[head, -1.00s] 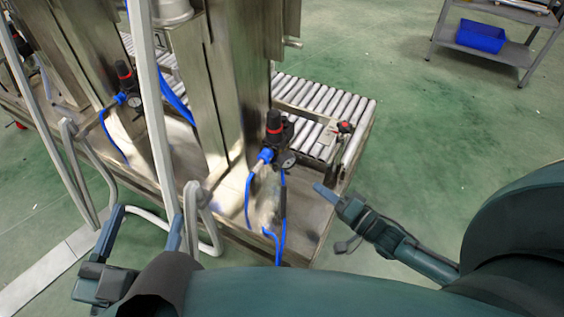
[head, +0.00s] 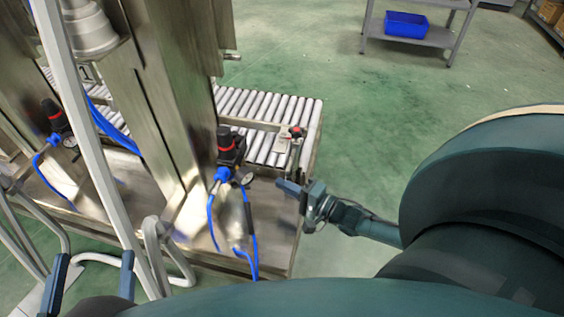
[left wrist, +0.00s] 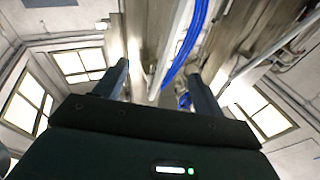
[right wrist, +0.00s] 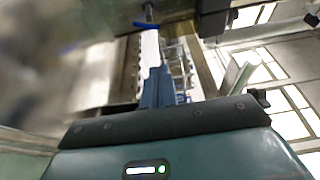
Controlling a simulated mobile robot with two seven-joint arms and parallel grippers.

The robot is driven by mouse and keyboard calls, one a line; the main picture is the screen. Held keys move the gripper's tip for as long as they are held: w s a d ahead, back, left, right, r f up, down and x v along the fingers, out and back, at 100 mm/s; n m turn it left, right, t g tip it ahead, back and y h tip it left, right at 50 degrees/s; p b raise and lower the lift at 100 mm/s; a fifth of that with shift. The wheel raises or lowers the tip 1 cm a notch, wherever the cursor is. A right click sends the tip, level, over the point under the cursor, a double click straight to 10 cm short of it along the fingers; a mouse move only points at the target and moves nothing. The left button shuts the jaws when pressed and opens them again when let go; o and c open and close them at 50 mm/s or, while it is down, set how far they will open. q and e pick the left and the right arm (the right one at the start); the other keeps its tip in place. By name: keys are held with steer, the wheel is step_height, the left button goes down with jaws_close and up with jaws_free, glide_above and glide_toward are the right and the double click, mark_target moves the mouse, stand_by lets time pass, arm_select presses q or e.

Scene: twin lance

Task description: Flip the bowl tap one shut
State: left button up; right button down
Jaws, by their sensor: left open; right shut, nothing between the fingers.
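I cannot tell for certain which part is bowl tap one. A small fitting with a red and black top (head: 296,132) stands at the near right end of the roller conveyor, in the head view. A black regulator with a red band and gauge (head: 231,150) is mounted on the machine, left of my right gripper. My right gripper (head: 281,187) is shut and empty, its tips below the red-topped fitting and apart from the regulator. My left gripper (head: 94,261) is open and empty at the lower left, its fingers beside the grey pipes. It also shows in the left wrist view (left wrist: 158,80).
A roller conveyor (head: 262,112) lies behind the regulator. Blue hoses (head: 213,215) hang below it. A slanted grey pipe (head: 88,145) and bent tubes (head: 157,240) stand near my left gripper. A second regulator (head: 54,116) is further left.

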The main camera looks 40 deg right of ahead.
mark_target(241, 187)
arm_select(q)
steer(key=shift+d+r+t+h+b, duration=0.3)
steer(key=shift+r+h+b, duration=0.25)
steer(key=shift+b, duration=0.8)
arm_select(e)
steer(key=w+a, duration=0.4)
steer(key=a, duration=0.2)
steer(key=shift+w, duration=0.15)
arm_select(q)
steer(key=shift+w+a+f, duration=0.1)
steer(key=shift+w+a, duration=0.05)
steer(key=shift+w, duration=0.05)
steer(key=shift+s+a+f+y+p, duration=0.1)
steer(key=shift+a+f+y+p, duration=0.15)
steer(key=shift+p, duration=0.25)
arm_select(e)
steer(key=shift+a+m+t+h, duration=0.1)
steer(key=shift+m+t+h, duration=0.25)
steer(key=shift+h, duration=0.25)
steer(key=shift+s, duration=0.2)
